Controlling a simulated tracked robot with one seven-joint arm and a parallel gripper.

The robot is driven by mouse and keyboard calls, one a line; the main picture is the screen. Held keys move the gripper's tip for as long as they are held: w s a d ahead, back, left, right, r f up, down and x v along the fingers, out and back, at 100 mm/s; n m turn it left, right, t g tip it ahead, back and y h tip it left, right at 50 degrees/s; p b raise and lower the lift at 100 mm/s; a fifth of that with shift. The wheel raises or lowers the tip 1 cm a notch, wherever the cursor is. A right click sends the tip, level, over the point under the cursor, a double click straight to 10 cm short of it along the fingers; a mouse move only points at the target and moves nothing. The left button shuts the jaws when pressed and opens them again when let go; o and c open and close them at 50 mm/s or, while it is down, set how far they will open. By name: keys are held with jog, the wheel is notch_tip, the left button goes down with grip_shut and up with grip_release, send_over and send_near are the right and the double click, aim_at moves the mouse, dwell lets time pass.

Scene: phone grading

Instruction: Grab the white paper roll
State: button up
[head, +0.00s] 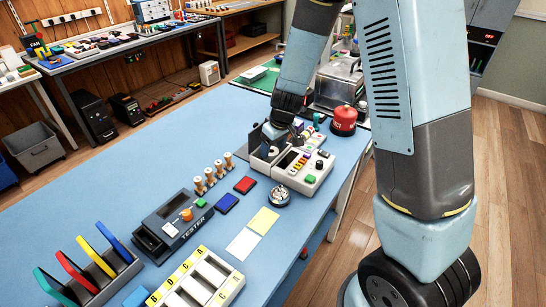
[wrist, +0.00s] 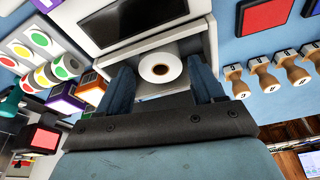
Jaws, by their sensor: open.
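The white paper roll (wrist: 160,68) sits in a grey, open-topped holder (wrist: 203,50), its round end with a dark core facing the wrist camera. My gripper (wrist: 163,82) is open, with one blue finger on each side of the roll in the picture. I cannot tell whether either finger touches it or how deep they reach. In the head view my gripper (head: 277,132) is low over the grey holder (head: 259,162), and the roll is hidden there.
A device with coloured buttons (head: 302,166) stands right beside the holder. Wooden-handled stamps (head: 211,176) stand at its left, with red (head: 245,185) and blue (head: 227,203) pads in front.

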jog(key=shift+x, duration=1)
jog(key=c, duration=0.8)
jog(key=shift+r, duration=0.1)
jog(key=shift+c, duration=0.2)
